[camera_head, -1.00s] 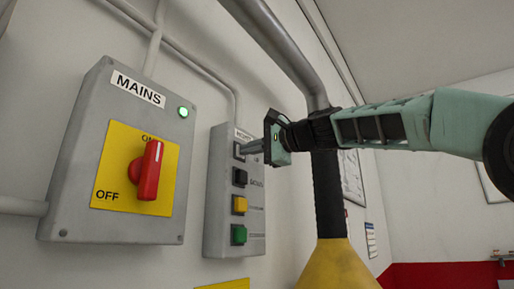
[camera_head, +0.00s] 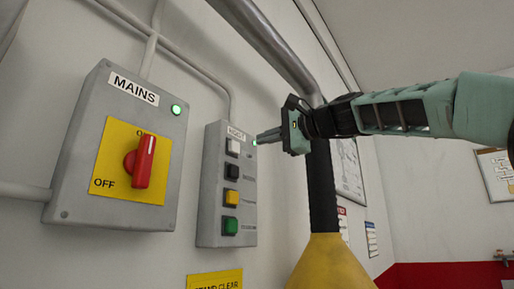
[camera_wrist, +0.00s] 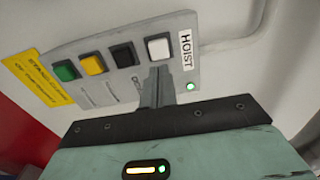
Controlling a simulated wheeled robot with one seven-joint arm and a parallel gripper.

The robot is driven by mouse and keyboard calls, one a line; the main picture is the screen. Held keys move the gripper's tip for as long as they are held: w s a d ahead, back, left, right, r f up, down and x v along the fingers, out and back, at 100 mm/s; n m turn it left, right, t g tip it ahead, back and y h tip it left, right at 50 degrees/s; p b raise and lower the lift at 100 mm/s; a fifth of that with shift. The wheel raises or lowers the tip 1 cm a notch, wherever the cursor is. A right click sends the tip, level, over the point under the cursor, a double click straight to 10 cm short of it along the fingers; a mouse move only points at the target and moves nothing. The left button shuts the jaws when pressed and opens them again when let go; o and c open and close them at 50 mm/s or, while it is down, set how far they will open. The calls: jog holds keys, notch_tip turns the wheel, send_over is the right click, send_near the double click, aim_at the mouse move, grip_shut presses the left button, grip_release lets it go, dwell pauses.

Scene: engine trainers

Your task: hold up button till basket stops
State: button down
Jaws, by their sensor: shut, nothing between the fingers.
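The grey hoist box (camera_head: 211,213) is on the wall, with a column of white (camera_head: 233,147), black (camera_head: 232,171), yellow (camera_head: 231,197) and green (camera_head: 230,225) buttons. The top, white button also shows in the wrist view (camera_wrist: 158,47). I cannot read which button is marked up; my fingers hide the white button's label. My gripper (camera_head: 260,138) is shut and empty, its tips to the right of the white button and apart from it. In the wrist view its fingers (camera_wrist: 160,72) point at the white button's lower edge. No basket is in view.
A green lamp (camera_wrist: 191,86) glows on the hoist box. The mains box (camera_head: 75,205) with its red switch (camera_head: 141,161) and lit green lamp is to the left.

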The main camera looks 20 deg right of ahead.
jog(key=b+v, duration=0.2)
jog(key=v, duration=0.4)
jog(key=shift+b, duration=0.3)
jog(key=b+v, duration=0.2)
jog(key=v, duration=0.5)
dwell(0.4)
dwell(0.8)
